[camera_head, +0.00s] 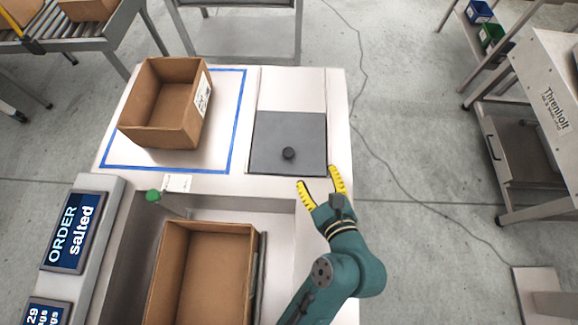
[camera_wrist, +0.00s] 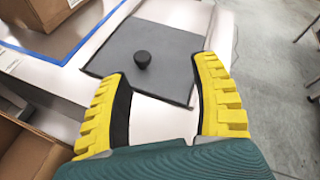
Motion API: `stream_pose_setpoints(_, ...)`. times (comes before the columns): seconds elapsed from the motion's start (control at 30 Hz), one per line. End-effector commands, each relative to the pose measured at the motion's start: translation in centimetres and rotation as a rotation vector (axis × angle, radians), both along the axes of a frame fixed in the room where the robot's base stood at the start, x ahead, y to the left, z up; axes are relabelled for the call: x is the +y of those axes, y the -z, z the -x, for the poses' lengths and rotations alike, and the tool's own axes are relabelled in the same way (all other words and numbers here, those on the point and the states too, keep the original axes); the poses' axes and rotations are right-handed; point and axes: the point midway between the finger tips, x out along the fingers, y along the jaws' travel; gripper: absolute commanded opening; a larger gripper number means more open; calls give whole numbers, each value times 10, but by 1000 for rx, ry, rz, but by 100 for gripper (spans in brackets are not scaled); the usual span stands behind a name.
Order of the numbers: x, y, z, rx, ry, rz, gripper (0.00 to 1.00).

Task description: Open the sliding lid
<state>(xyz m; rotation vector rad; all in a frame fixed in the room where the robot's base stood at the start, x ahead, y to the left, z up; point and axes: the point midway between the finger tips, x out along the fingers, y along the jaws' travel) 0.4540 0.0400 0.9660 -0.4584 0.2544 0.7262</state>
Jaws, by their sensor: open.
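The sliding lid (camera_head: 270,138) is a flat dark grey square panel set in the white table, within a longer light-coloured recess. A round black knob (camera_head: 288,153) stands up near its front edge. The lid (camera_wrist: 170,60) and knob (camera_wrist: 142,59) also show in the wrist view, beyond the fingers. My gripper (camera_head: 319,178) has yellow ribbed fingers, spread apart and empty, just in front of the lid's near right corner. In the wrist view my gripper (camera_wrist: 165,90) points toward the knob, with a gap between fingertips and knob.
An open cardboard box (camera_head: 165,105) stands in a blue taped square left of the lid. Another open box (camera_head: 200,270) sits in a sunken bay (camera_head: 281,215) nearer me. A green-topped button (camera_head: 153,196) and display screens (camera_head: 75,231) are at left. Floor to the right is mostly clear.

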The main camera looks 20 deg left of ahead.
Motion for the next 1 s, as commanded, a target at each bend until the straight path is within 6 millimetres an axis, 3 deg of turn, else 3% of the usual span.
stream_pose_setpoints(0.03, 4, 37, 7, 80, 17, -88, 64)
stream_pose_setpoints(0.1, 10, 53, 14, 161, 33, -177, 64)
stream_pose_setpoints(0.33, 25, 66, 7, 219, 43, -241, 64)
stream_pose_setpoints(0.8, 96, 110, -68, 215, 43, -237, 64)
stream_pose_setpoints(1.0, 114, 120, -88, 215, 45, -236, 64)
